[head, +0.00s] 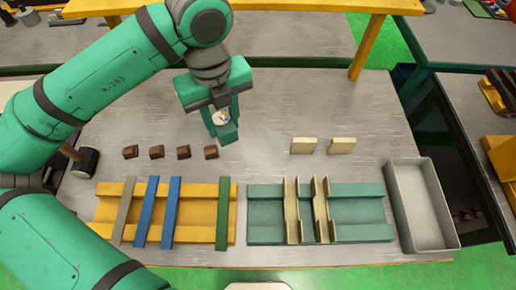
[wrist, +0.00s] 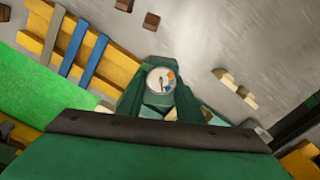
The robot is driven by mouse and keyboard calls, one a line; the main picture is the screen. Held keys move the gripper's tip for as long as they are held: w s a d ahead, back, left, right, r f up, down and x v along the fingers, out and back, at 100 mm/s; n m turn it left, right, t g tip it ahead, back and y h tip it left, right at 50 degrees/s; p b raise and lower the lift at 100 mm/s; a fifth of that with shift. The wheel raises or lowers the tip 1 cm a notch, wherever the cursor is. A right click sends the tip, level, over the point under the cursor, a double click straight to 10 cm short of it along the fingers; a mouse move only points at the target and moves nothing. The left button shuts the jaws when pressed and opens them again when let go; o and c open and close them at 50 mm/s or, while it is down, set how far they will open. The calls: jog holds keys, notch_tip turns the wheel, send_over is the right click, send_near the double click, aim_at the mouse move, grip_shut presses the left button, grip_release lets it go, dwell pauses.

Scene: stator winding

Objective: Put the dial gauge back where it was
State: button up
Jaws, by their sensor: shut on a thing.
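The dial gauge (head: 221,117) has a round white face with small coloured marks. It is between the fingers of my gripper (head: 222,122), which is shut on it. In the head view they are over the upper middle of the grey table, above the row of brown blocks. In the wrist view the dial gauge (wrist: 160,80) faces the camera between the green fingers (wrist: 160,95). The gauge's lower part is hidden by the fingers, and I cannot tell how high it is above the table.
Several brown blocks (head: 156,152) and two cream blocks (head: 304,146) lie on the table. In front are a yellow rack (head: 193,215) with coloured strips, a teal rack (head: 265,215) with cream channel pieces, and an empty grey tray (head: 420,205). A hammer (head: 85,162) lies left. The table's upper right is clear.

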jog(key=s+a+f+m, duration=0.1)
jog(key=a+f+m, duration=0.3)
jog(key=m, duration=0.1)
jog(key=shift+w+d+f, duration=1.35)
jog(key=shift+d+f, duration=0.6)
jog(key=shift+f, duration=0.25)
jog(key=shift+w+d+f, duration=1.3)
jog(key=shift+d+f, duration=0.65)
jog(key=shift+f, duration=0.2)
jog(key=shift+w+d+f, duration=1.35)
jog(key=shift+d+f, duration=0.6)
jog(key=shift+f, duration=0.25)
jog(key=shift+f, duration=0.6)
jog(key=o, duration=1)
jog(key=shift+o, duration=0.2)
jog(key=shift+r, duration=0.15)
notch_tip(320, 180, up, 13)
